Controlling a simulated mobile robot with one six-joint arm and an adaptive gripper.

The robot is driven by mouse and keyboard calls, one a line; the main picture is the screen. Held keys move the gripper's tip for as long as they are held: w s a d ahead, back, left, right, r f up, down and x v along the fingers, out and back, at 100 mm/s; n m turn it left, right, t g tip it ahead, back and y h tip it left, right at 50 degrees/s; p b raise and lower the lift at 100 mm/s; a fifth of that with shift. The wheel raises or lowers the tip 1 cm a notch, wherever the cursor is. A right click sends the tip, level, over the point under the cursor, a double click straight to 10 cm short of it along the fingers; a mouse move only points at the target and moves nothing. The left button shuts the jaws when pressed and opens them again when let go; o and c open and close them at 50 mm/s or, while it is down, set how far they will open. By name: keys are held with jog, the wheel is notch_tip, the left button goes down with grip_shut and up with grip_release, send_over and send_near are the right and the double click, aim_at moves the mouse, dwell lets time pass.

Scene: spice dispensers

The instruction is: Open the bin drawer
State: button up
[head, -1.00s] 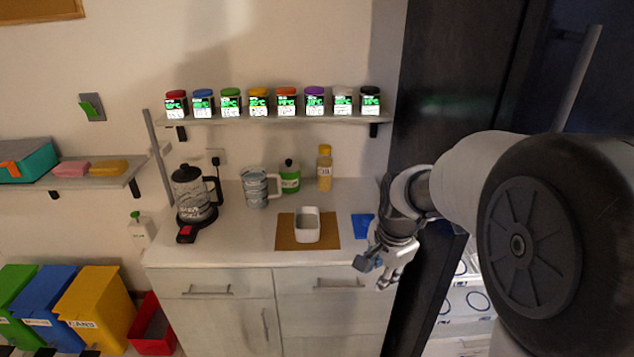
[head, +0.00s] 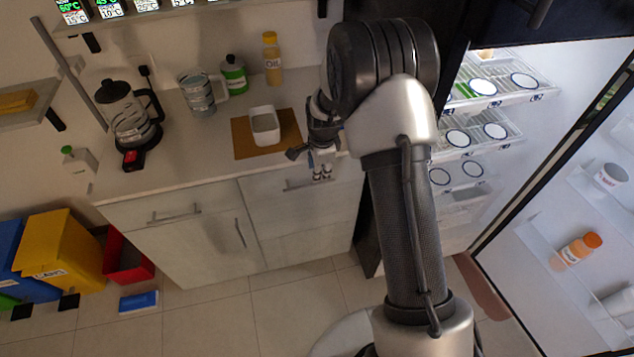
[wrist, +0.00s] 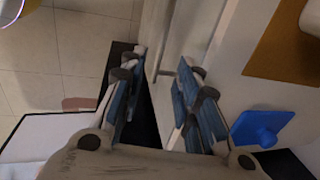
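Two drawers sit under the counter's worktop. The left drawer has a bar handle (head: 173,217). The right drawer (head: 268,188) has a bar handle (head: 306,184), and it looks shut; I cannot tell which one is the bin drawer. My gripper (head: 310,163) is at the counter's front edge, close above the right drawer's handle. In the wrist view my gripper (wrist: 160,100) is open, its two blue-padded fingers apart with nothing between the pads. A handle bar (wrist: 157,50) on a pale front shows beyond the fingertips, apart from them.
A white bowl (head: 264,128) stands on a brown mat (head: 243,147) on the worktop. A blue item (wrist: 262,128) lies beside my gripper. An open fridge (head: 545,150) stands to the right.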

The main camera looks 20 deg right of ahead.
jog(key=f, duration=0.2)
jog(key=w+f+b, duration=0.1)
jog(key=f, duration=0.2)
jog(key=f+b, duration=0.1)
jog(key=f, duration=0.1)
jog(key=shift+w+f, duration=0.15)
jog(key=shift+w, duration=0.1)
jog(key=shift+c, duration=0.4)
grip_shut()
